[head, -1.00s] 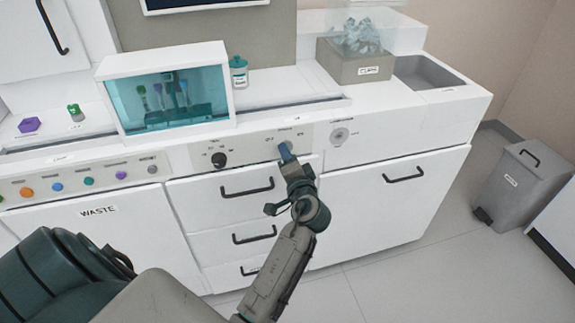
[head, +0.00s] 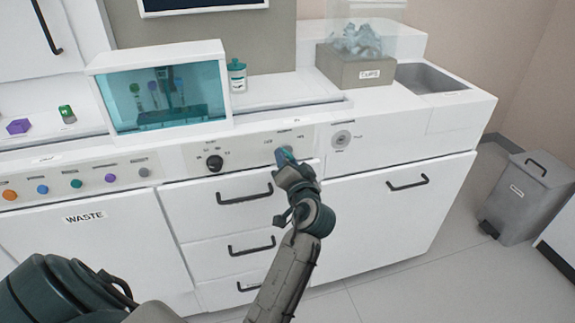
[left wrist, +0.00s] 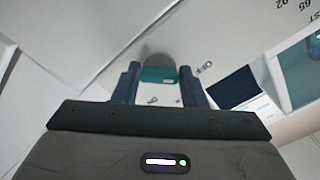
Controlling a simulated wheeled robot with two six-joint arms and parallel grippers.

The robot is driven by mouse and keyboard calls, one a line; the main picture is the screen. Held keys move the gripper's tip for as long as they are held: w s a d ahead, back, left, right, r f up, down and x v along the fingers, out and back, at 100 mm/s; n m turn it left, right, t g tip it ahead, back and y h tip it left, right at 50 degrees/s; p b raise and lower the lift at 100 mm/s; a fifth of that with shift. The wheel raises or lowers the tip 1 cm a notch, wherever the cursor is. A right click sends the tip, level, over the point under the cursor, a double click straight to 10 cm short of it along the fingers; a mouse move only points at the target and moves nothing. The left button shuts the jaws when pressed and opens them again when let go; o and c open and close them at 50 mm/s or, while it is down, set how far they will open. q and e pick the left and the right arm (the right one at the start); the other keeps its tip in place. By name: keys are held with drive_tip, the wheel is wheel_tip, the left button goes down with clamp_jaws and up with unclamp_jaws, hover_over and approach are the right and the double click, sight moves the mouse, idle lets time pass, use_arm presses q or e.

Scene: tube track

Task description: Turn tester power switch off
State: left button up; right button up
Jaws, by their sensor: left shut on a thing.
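The tester's control panel (head: 242,151) is the pale strip above the drawers, with a black dial (head: 215,163) on it. My left gripper (head: 284,157) is at the right part of this panel, and it hides most of the switch there in the head view. In the left wrist view, the power switch (left wrist: 159,74), a grey and teal knob, sits between the two fingers of my left gripper, with an "OFF" label beside it. The fingers are shut on the switch. How far it is turned is hard to tell. My right gripper is not in view.
A round lock-like fitting (head: 341,140) is just right of the gripper. Drawer handles (head: 245,193) stick out below. Coloured buttons (head: 75,184) line the left panel. A glass-fronted case (head: 166,95) stands on the counter above.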

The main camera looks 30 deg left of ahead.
use_arm(q)
drive_tip(key=shift+r, duration=0.1)
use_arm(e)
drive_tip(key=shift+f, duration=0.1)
use_arm(q)
drive_tip(key=o, duration=1)
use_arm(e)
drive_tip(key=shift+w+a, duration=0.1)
